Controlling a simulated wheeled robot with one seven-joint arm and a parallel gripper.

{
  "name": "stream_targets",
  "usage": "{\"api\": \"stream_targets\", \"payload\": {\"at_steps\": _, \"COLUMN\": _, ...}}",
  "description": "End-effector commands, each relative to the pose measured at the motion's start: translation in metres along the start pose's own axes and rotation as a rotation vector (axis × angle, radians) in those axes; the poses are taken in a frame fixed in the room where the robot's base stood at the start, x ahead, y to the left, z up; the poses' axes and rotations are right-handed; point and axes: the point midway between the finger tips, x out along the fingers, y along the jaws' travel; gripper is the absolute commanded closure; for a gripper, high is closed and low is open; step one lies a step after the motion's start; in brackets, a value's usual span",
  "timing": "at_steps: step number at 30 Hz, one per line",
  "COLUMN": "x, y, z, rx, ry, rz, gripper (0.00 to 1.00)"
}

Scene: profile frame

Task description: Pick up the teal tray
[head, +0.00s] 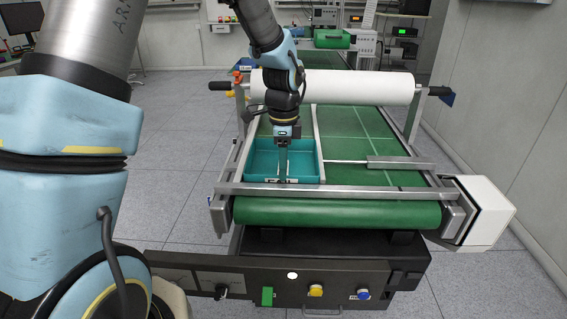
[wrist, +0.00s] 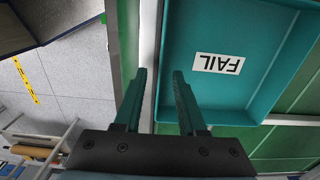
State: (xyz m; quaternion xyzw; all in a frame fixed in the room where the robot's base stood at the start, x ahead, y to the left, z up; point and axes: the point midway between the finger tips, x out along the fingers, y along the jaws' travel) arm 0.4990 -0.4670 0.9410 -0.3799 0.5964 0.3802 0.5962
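The teal tray (head: 262,160) sits on the green conveyor belt, at its near left part, between two pale rails. It is open on top and shows a white label reading FAIL in the wrist view (wrist: 250,92). My gripper (head: 284,176) points down over the tray, its fingertips near the tray's near side. In the wrist view my gripper (wrist: 159,74) is open, with a clear gap between its two fingers. One tray edge shows in line with that gap. I cannot tell whether the fingers touch the tray or how high they are above it.
A metal crossbar (head: 340,191) spans the belt's near end, close to the tray. A thin rod (head: 345,161) reaches from the right toward the tray. A large white roller (head: 350,87) crosses the belt behind my gripper. The green belt (head: 350,125) is bare to the right.

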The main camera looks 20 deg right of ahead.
Motion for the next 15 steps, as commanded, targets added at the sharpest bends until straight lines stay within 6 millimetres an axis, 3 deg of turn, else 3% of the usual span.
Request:
{"api": "stream_targets", "payload": {"at_steps": 5, "x": 0.018, "y": 0.001, "z": 0.000, "rx": 0.000, "ry": -0.001, "rz": 0.001, "gripper": 0.60}}
{"api": "stream_targets", "payload": {"at_steps": 12, "x": 0.020, "y": 0.000, "z": 0.000, "rx": 0.000, "ry": -0.001, "rz": -0.001, "gripper": 0.60}}
{"api": "stream_targets", "payload": {"at_steps": 15, "x": 0.020, "y": 0.000, "z": 0.000, "rx": 0.000, "ry": -0.001, "rz": -0.001, "gripper": 0.70}}
